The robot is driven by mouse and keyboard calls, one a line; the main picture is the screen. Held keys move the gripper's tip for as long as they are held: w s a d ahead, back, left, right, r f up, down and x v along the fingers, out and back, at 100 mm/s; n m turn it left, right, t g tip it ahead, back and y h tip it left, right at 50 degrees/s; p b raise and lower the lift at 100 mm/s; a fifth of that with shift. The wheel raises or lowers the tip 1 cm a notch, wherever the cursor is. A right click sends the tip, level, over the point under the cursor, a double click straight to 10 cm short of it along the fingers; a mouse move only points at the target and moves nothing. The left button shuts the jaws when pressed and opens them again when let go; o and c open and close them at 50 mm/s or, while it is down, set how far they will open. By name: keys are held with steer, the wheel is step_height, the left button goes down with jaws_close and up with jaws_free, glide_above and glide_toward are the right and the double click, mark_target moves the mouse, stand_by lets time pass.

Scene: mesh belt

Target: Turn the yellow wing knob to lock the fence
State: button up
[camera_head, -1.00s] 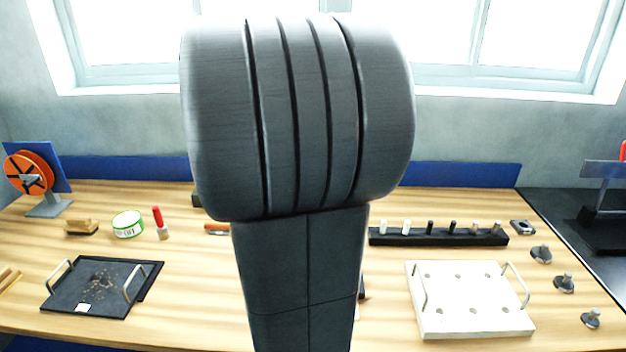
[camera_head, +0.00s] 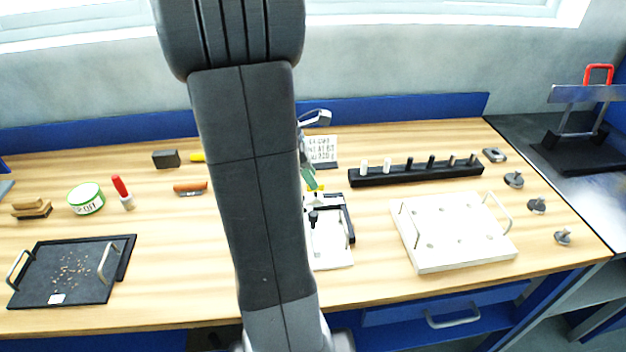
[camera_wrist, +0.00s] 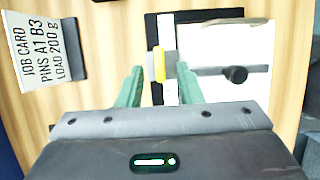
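The yellow wing knob (camera_wrist: 159,64) shows in the wrist view as a narrow upright bar on a grey block (camera_wrist: 168,66) of the fixture. My gripper (camera_wrist: 159,72) is open, with one green finger on each side of the knob and visible gaps to both. I cannot tell how deep the knob sits between them. In the head view the knob (camera_head: 319,188) is a small yellow spot just below my green fingers (camera_head: 311,178). My arm hides much of the fixture there. The fence cannot be told clearly from the fixture's other parts.
A black-knobbed clamp arm (camera_wrist: 234,75) lies over the fixture's white plate (camera_wrist: 245,42). A job card (camera_head: 322,151) stands behind. A black pin rack (camera_head: 415,177) and a white tray with handles (camera_head: 455,250) are to the right. A dark tray (camera_head: 30,285) is left.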

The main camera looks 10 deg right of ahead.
steer(key=shift+x, duration=1.2)
jaws_close()
